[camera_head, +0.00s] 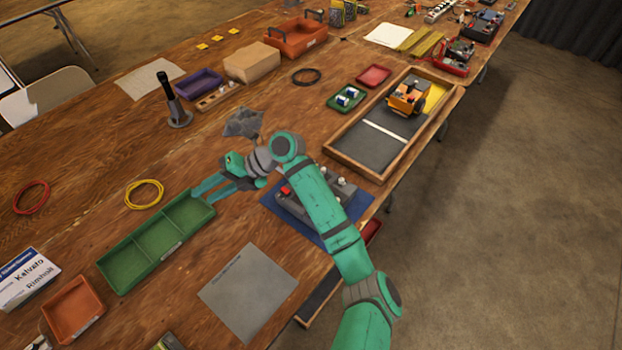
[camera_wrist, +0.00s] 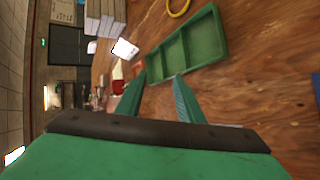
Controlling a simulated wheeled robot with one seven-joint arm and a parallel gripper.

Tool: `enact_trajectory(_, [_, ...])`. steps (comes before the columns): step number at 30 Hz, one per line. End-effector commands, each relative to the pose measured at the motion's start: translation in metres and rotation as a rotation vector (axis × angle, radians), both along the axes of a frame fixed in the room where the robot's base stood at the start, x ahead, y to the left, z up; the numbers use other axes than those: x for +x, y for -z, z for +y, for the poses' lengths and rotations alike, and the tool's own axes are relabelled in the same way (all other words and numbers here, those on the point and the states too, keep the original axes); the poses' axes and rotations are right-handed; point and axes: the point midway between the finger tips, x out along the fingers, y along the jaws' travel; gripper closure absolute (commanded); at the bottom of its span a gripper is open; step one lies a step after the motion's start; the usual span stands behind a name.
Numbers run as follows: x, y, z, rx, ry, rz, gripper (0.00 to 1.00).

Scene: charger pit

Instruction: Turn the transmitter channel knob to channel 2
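The transmitter (camera_head: 340,187), a grey box with a red part and light knobs, lies on a blue mat (camera_head: 361,204) near the table's right edge. My arm crosses in front of it and hides much of it, so I cannot tell which knob is the channel knob or where it points. My gripper (camera_head: 202,192) is left of the transmitter, above the end of the green tray. Its two fingers are apart with nothing between them. In the wrist view the fingers of my gripper (camera_wrist: 157,92) also stand apart, with the green tray beyond; the transmitter is not in that view.
The green divided tray (camera_head: 135,237) lies left of the mat. A grey sheet (camera_head: 248,290) is in front. A wooden-framed arena (camera_head: 352,163) with an orange vehicle (camera_head: 407,97) is behind the transmitter.

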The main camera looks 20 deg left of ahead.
Motion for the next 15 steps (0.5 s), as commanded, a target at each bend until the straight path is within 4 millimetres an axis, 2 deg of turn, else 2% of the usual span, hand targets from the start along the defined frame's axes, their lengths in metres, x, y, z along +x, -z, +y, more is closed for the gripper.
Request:
enact_trajectory(1, [0.020,0.008,-0.014,-0.092,0.003,-0.053,0.66])
enact_trajectory(3, [0.047,0.019,-0.036,-0.221,0.009,-0.118,0.66])
enact_trajectory(7, [0.099,0.028,-0.085,-0.460,0.042,-0.232,0.66])
enact_trajectory(12, [0.160,0.019,-0.152,-0.731,0.111,-0.349,0.66])
enact_trajectory(15, [0.184,0.009,-0.182,-0.841,0.147,-0.393,0.66])
